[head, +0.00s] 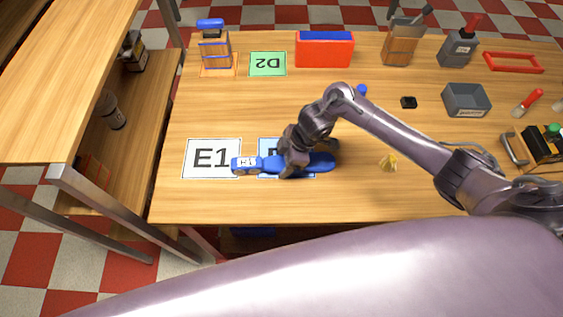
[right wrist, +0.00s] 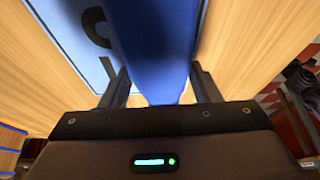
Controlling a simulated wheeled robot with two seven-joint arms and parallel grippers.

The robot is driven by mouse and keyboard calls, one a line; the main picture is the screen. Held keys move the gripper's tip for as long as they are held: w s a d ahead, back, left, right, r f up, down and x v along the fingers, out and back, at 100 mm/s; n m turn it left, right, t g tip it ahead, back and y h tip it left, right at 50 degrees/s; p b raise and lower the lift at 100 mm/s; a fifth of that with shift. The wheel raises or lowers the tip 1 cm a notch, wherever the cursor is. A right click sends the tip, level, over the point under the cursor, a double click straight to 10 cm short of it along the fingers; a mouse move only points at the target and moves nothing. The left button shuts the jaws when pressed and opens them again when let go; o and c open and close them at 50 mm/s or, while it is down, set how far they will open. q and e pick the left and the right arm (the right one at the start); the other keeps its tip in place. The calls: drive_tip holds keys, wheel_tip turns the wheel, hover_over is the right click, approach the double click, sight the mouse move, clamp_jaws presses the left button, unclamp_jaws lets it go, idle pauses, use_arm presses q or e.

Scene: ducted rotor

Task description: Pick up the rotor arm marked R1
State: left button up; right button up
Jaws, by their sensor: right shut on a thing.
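The blue rotor arm (head: 318,162) lies lengthwise left to right over a light blue card (head: 268,143) on the table. Its left end carries a small white label (head: 247,163), too small to read surely, and reaches the edge of the white E1 card (head: 202,173). My right gripper (head: 287,168) comes down over its middle and is shut on it. In the right wrist view the rotor arm (right wrist: 155,45) runs between the two fingers (right wrist: 160,88). I cannot tell whether it is lifted off the card. My left gripper is not in view.
A green D2 card (head: 268,64), a red box (head: 324,50) and a blue-topped holder (head: 214,48) stand at the back. A grey bin (head: 466,99), a small black block (head: 408,102) and a yellow piece (head: 389,162) lie to the right.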

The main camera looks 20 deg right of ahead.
drive_tip(key=c, duration=0.4)
drive_tip(key=shift+o, duration=0.2)
drive_tip(key=shift+r, duration=0.15)
